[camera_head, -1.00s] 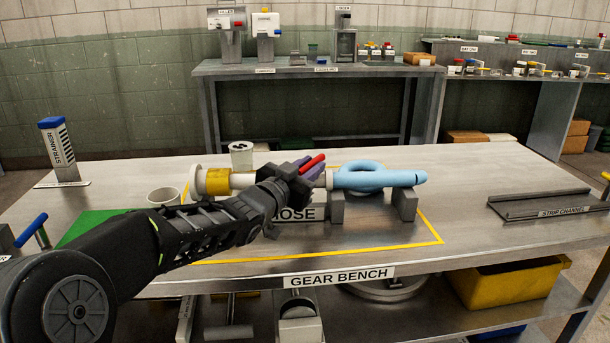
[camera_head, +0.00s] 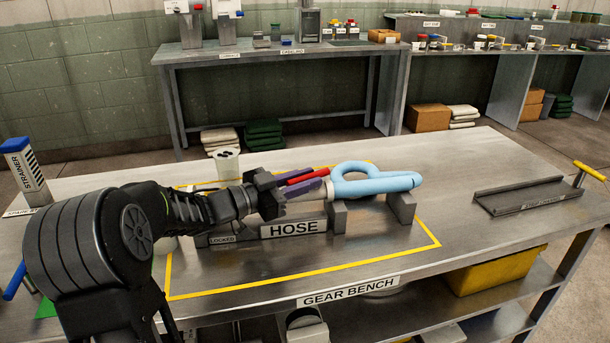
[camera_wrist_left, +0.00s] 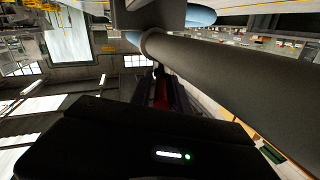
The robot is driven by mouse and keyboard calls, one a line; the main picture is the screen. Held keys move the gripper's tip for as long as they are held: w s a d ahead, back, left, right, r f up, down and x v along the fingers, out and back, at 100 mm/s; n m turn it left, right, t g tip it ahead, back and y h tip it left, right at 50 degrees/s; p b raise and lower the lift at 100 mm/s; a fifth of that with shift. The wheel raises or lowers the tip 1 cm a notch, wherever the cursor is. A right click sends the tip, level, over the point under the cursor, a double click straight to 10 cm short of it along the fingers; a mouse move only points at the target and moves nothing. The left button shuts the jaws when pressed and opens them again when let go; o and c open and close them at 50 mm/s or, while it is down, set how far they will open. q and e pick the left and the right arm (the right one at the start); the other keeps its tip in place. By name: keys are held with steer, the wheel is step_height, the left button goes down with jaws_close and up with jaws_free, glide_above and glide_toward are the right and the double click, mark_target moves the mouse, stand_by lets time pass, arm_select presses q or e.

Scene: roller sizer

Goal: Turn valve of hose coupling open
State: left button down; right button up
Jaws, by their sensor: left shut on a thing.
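The hose coupling lies on grey supports on the bench. Its light blue hose end with a loop (camera_head: 375,185) points right, and a pale pipe section (camera_head: 310,195) runs left from it behind my gripper. The red valve lever (camera_head: 308,176) points right and slightly up, nearly along the pipe. My left gripper (camera_head: 297,181) has its purple fingers on either side of the lever and is shut on it. The lever also shows as a red strip between the fingers in the left wrist view (camera_wrist_left: 162,92). My arm hides the coupling's left end. My right gripper is out of view.
The supports carry a HOSE label (camera_head: 294,228) inside a yellow outline. A strainer block (camera_head: 25,170) stands at left, a white cup (camera_head: 228,163) behind the gripper, and a strip channel (camera_head: 528,193) at right. The front middle of the bench is clear.

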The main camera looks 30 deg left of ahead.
mark_target(288, 185)
arm_select(q)
steer(key=shift+r, duration=0.1)
steer(key=c, duration=1.4)
jaws_free()
steer(key=shift+o, duration=0.2)
steer(key=v, duration=0.7)
steer(key=shift+s+a, duration=0.1)
steer(key=shift+s, duration=0.3)
steer(key=shift+c, duration=0.6)
